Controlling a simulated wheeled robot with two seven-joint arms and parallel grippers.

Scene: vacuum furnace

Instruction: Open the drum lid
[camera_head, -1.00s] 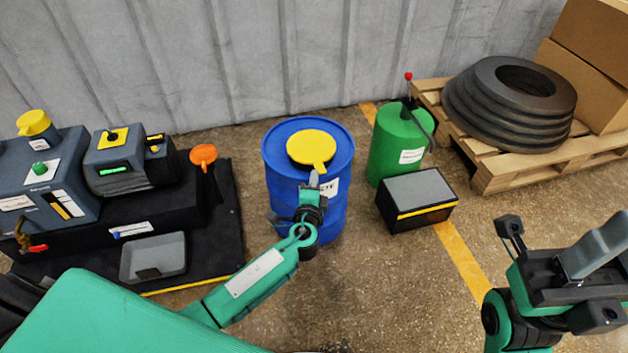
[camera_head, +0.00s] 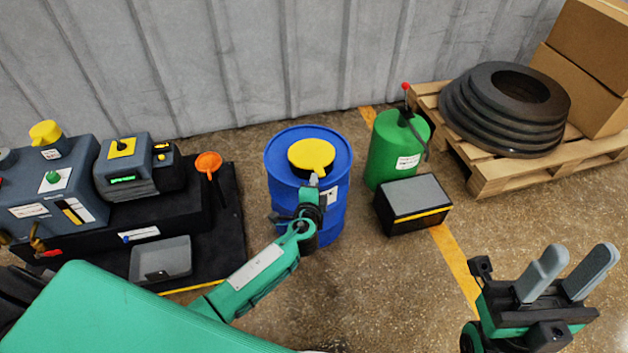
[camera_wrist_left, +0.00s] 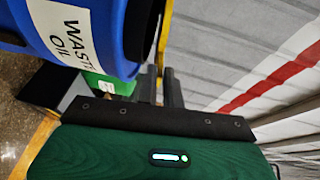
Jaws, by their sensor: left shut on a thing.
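The blue drum (camera_head: 278,190) stands upright on the floor with a round yellow lid (camera_head: 309,153) on its top. The lid's tab points toward me and looks level. My left gripper (camera_head: 314,181) is at the tab on the near rim, shut on it; the fingers largely hide the grip. In the left wrist view the drum's blue side (camera_wrist_left: 115,55) with its "WASTE OIL" label (camera_wrist_left: 62,32) is close at upper left, and the contact is not clear. My right gripper (camera_head: 566,275) is open and empty at the lower right, away from the drum.
A green can (camera_head: 390,150) and a black box with a grey top (camera_head: 416,195) stand right of the drum. A machine (camera_head: 45,190) with an orange funnel (camera_head: 208,162) is at left. A pallet (camera_head: 490,178) with tyres (camera_head: 500,110) is at right. Floor is clear in front.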

